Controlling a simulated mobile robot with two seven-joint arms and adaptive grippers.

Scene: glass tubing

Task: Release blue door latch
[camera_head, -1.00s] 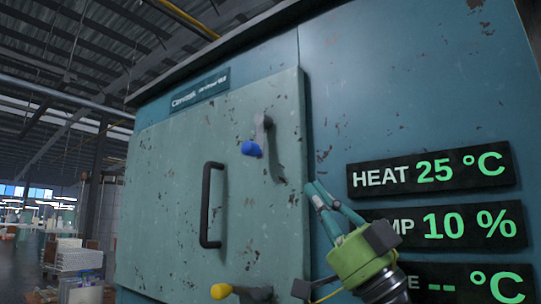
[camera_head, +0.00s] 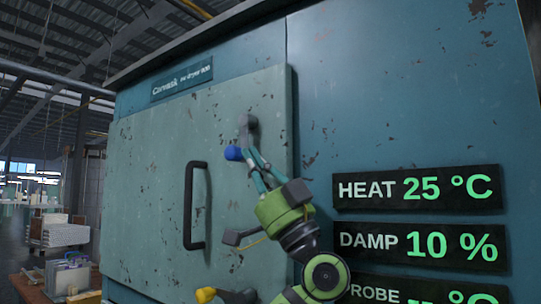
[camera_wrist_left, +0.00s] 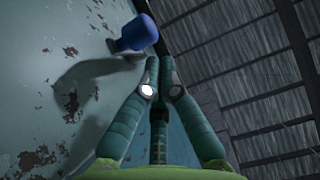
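The blue door latch has a blue knob (camera_head: 234,153) on a grey lever (camera_head: 248,124) at the upper right of the pale green door (camera_head: 150,190). The knob also shows in the wrist view (camera_wrist_left: 137,33), just past the fingertips and slightly left. My left gripper (camera_head: 249,150) is right beside the latch, its fingers pointing up along the knob's right side. In the wrist view its fingertips (camera_wrist_left: 160,62) are drawn together with nothing between them. I cannot tell whether they touch the knob. My right gripper is out of view.
A dark vertical handle (camera_head: 189,205) is on the door's middle. A yellow-tipped latch (camera_head: 206,295) is at the door's lower right. Black display panels (camera_head: 418,190) are on the cabinet's right. Carts and boxes (camera_head: 58,232) stand at far left.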

